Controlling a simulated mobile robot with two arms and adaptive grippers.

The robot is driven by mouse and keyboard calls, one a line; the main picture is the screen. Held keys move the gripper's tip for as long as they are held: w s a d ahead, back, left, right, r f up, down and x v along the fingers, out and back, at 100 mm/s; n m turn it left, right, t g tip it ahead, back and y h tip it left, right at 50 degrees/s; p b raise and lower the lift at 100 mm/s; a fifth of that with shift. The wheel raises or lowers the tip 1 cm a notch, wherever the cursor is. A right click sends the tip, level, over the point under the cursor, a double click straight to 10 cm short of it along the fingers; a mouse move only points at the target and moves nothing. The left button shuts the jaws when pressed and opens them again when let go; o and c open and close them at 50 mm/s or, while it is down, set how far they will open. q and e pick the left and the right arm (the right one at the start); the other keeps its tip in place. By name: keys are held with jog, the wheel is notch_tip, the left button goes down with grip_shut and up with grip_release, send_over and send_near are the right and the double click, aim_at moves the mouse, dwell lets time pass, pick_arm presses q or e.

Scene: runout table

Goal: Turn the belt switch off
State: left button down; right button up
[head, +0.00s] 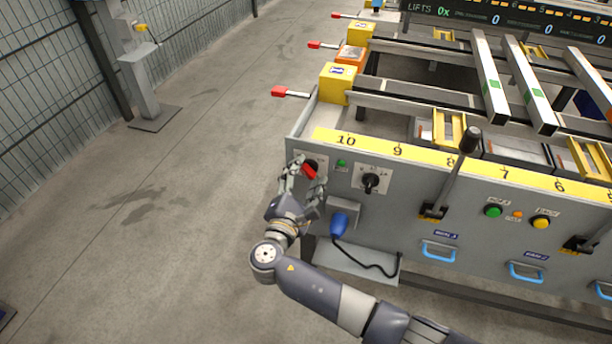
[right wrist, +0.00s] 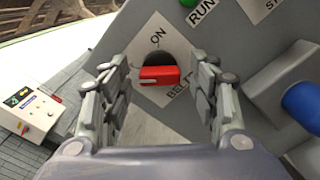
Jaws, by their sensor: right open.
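The belt switch (head: 310,170) is a red handle on a dark round base at the left end of the grey front panel. In the right wrist view the red handle (right wrist: 160,75) sits on a white plate (right wrist: 152,42) with the words "ON" and "BELT" partly showing. My right gripper (head: 305,182) is at the switch, its open fingers on either side of the red handle. In the right wrist view the fingers (right wrist: 160,80) stand apart with the handle between them, and I see no clear contact. My left gripper is not in view.
A green run lamp (head: 341,163) and a black selector knob (head: 371,182) are right of the switch. A blue plug (head: 340,222) with a black cable hangs below. A lever (head: 455,170) sticks out farther right.

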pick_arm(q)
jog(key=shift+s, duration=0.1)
pick_arm(e)
jog(key=v, duration=1.1)
jog(key=shift+s, duration=0.35)
jog(key=shift+a, duration=0.1)
